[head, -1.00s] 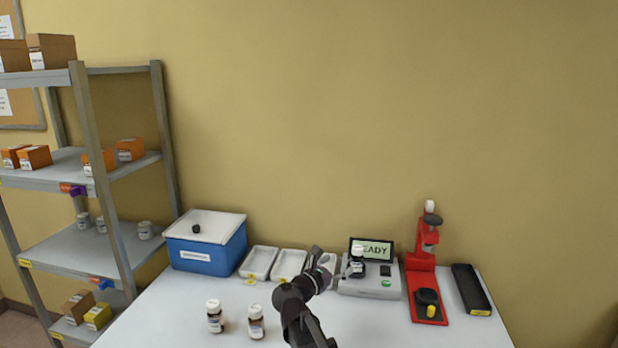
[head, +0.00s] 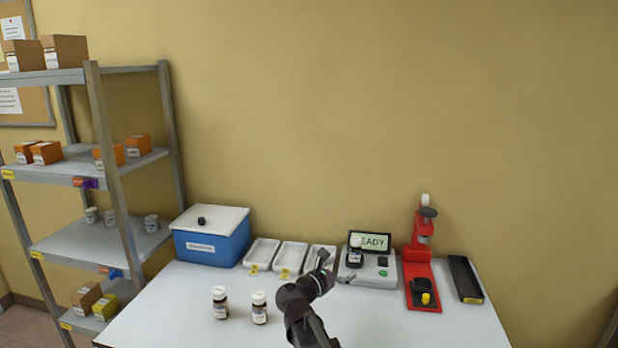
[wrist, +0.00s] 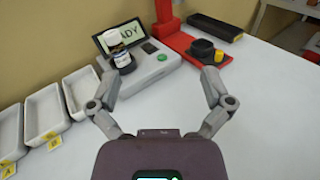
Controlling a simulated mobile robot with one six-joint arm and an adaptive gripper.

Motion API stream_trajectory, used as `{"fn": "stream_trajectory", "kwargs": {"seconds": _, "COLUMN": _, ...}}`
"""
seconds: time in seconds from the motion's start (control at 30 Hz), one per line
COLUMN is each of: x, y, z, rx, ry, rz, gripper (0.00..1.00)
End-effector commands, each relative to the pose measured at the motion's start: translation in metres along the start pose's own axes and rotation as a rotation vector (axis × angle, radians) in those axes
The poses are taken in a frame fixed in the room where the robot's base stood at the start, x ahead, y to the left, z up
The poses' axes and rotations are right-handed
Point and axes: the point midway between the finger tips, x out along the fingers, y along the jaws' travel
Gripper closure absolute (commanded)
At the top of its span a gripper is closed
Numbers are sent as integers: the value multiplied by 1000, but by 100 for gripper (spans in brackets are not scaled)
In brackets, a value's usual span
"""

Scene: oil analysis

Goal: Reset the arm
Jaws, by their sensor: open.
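My arm reaches over the white table (head: 190,310) in the head view. My gripper (wrist: 160,80) is open and empty in the wrist view, its two fingers spread apart. It also shows in the head view (head: 333,268), in front of the analyzer (head: 375,279). The analyzer's screen (head: 376,241) reads "READY". A small white-capped bottle (head: 355,254) stands on the analyzer; in the wrist view the bottle (wrist: 121,58) sits on a dark round seat, beyond the left finger and apart from it.
Two white-capped bottles (head: 240,305) stand at the front left. Several white trays (head: 290,258) and a blue box (head: 210,240) are behind. A red stand (head: 421,270) and a black tray (head: 466,280) are at right. A shelf rack (head: 110,170) stands left. The table's right front is clear.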

Motion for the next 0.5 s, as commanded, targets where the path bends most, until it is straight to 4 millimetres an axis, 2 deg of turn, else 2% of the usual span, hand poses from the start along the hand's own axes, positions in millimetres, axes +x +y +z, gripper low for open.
{"fn": "stream_trajectory", "kwargs": {"seconds": 0.37, "x": 14, "y": -38, "z": -24, "rx": 228, "ry": 139, "rz": -103, "gripper": 0}}
{"fn": "stream_trajectory", "kwargs": {"seconds": 0.5, "x": 20, "y": -60, "z": -39, "rx": 365, "ry": 216, "rz": -176, "gripper": 0}}
